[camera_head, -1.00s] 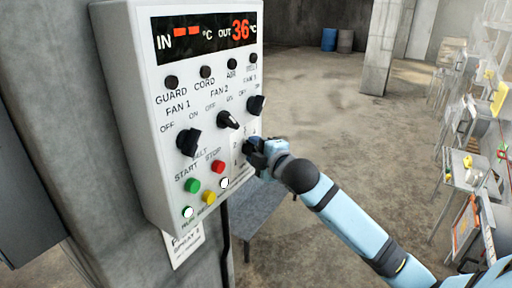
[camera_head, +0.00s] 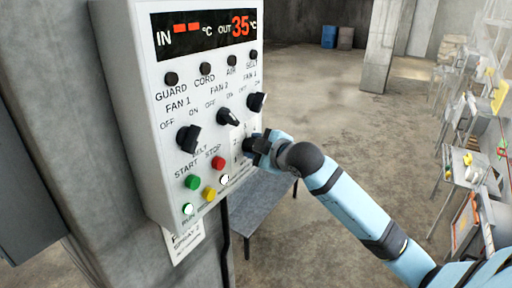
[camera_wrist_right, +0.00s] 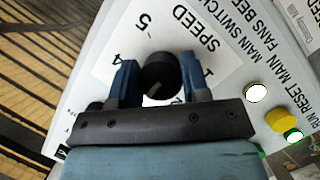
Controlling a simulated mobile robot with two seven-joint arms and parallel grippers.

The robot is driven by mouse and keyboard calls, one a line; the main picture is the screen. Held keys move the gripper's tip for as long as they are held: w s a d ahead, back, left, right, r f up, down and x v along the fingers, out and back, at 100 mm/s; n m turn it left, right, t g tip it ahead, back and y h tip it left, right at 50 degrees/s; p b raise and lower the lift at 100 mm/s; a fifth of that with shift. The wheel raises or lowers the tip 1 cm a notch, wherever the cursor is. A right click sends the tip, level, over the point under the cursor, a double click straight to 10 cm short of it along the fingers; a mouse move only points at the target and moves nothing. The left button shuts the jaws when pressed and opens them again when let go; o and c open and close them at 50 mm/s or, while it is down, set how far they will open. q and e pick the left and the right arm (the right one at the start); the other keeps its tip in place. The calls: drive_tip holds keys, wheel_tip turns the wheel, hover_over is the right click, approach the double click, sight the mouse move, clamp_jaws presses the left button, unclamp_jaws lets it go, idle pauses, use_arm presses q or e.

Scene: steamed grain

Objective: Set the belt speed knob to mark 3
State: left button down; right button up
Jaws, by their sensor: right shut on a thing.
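The belt speed knob (camera_wrist_right: 158,72) is a round black knob on the control panel (camera_head: 150,140). My right gripper (camera_wrist_right: 156,82) has its two fingers on either side of the knob and is shut on it. In the head view my right gripper (camera_head: 258,148) is at the panel's lower right and covers the knob. In the wrist view a pale pointer line shows on the knob's lower part, slanting toward the gripper. My left gripper is not in view.
Black fan switches (camera_head: 188,138) sit above and left of the knob. Green (camera_head: 192,182), red (camera_head: 218,163) and yellow (camera_head: 209,194) buttons are below left. A grey bench (camera_head: 262,205) stands below the panel.

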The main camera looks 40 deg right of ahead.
drive_tip(key=o, duration=0.9)
drive_tip(key=b+v, duration=0.2)
drive_tip(key=v, duration=1)
drive_tip(key=shift+b, duration=0.3)
